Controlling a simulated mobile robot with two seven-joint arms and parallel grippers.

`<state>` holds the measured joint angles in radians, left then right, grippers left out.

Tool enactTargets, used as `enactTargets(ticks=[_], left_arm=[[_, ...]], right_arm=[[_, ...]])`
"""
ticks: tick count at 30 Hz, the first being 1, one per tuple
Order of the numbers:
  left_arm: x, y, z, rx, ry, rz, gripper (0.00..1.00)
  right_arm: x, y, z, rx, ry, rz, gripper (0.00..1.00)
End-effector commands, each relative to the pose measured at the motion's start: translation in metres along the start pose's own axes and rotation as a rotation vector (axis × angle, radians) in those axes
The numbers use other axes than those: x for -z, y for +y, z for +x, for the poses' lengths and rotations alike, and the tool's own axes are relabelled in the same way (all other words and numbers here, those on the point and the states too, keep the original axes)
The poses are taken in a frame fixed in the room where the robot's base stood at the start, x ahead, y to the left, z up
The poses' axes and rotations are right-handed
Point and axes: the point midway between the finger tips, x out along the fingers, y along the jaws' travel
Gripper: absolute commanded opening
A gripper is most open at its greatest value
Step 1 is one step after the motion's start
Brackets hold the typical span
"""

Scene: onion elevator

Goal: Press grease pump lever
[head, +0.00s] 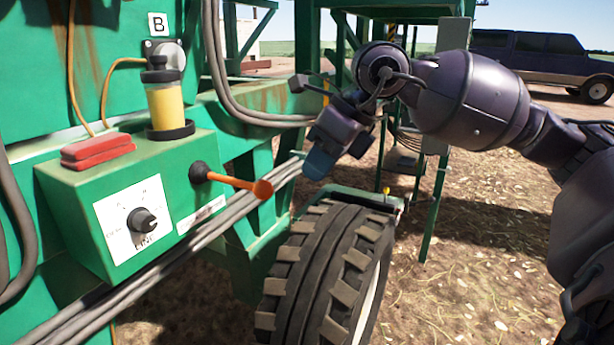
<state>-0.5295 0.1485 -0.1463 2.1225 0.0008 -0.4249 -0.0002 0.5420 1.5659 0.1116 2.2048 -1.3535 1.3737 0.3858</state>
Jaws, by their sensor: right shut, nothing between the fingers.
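The grease pump lever (237,182) is an orange rod with a flared end. It sticks out to the right from a black pivot on the front of a green box. The green pump box (85,225) carries a white dial plate with a black knob (143,220). A clear reservoir with yellow grease (166,103) stands on top. My right gripper (318,163) is shut and empty, pointing down and left. In the picture it is right of the lever's end and slightly above it, apart from it. My left gripper is not in view.
A red block-like object (97,150) lies on the box top. A large black tire (328,270) stands below and right of the lever. Grey pipes (200,240) run diagonally under the box.

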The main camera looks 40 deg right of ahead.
Motion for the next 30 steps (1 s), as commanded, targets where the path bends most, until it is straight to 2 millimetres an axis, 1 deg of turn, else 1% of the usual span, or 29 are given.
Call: enactTargets(ticks=[1, 7, 30], left_arm=[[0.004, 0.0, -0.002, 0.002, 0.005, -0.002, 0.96], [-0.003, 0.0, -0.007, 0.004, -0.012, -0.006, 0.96], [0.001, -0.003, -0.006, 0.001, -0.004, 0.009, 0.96]], right_arm=[[0.001, 0.001, -0.009, 0.002, -0.004, 0.0, 0.0], [0.004, 0.0, -0.02, 0.0, -0.001, -0.001, 0.0], [0.004, 0.0, -0.021, -0.001, -0.001, -0.001, 0.0]])
